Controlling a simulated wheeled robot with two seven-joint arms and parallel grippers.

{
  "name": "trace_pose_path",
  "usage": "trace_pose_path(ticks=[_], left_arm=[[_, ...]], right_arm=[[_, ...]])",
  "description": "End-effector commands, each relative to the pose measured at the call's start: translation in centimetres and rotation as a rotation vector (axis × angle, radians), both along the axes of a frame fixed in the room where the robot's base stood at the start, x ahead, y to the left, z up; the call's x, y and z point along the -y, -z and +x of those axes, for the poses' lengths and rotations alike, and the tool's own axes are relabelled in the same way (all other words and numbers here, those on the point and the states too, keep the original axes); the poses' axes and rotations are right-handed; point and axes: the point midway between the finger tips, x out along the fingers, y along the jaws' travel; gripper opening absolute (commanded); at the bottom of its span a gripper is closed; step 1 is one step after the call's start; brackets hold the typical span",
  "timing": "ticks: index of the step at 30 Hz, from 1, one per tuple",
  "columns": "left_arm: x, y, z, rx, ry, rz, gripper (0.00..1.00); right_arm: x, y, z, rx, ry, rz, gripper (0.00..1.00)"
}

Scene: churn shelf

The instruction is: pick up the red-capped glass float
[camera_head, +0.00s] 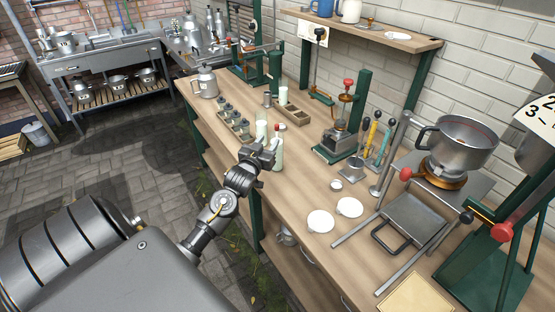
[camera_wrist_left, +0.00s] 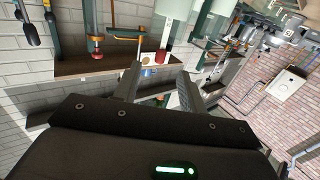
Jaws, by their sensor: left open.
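The red-capped glass float (camera_head: 278,158) is a pale, slim cylinder standing upright on the wooden bench, with a small red cap on top. My left gripper (camera_head: 264,150) is close beside it, on its left, and hides part of it. In the left wrist view, which is turned over, the float (camera_wrist_left: 172,22) hangs from the top edge with its red cap pointing down. The two fingers of my left gripper (camera_wrist_left: 158,76) are spread apart, with nothing between them; the cap shows just beyond their tips. My right gripper is not in view.
A similar pale cylinder (camera_head: 261,130) stands just behind the float. A rack of small jars (camera_head: 234,122) is to the left, and a wooden box (camera_head: 292,113) behind. White discs (camera_head: 320,221) lie in front. A green-framed press (camera_head: 342,135) stands to the right.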

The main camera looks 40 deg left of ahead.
Motion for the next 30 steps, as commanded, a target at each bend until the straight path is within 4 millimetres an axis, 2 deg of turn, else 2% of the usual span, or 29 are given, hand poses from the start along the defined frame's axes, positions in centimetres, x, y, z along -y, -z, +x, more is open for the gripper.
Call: trace_pose_path(ticks=[5,12,15,22,30], left_arm=[[-0.4,-0.3,0.7,0.008,-0.002,0.001,0.42],[-1.4,-0.3,4.2,0.006,-0.001,0.001,0.42],[-1.7,-0.3,5.1,0.006,-0.001,0.001,0.42],[-1.8,-0.2,5.6,0.005,0.0,0.001,0.42],[-3.0,-0.5,8.5,0.004,-0.002,0.0,0.42]], right_arm=[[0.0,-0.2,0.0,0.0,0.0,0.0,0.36],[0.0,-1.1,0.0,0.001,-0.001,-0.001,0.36],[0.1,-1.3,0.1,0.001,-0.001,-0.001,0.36],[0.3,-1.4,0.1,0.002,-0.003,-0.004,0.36],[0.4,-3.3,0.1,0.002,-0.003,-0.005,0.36]])
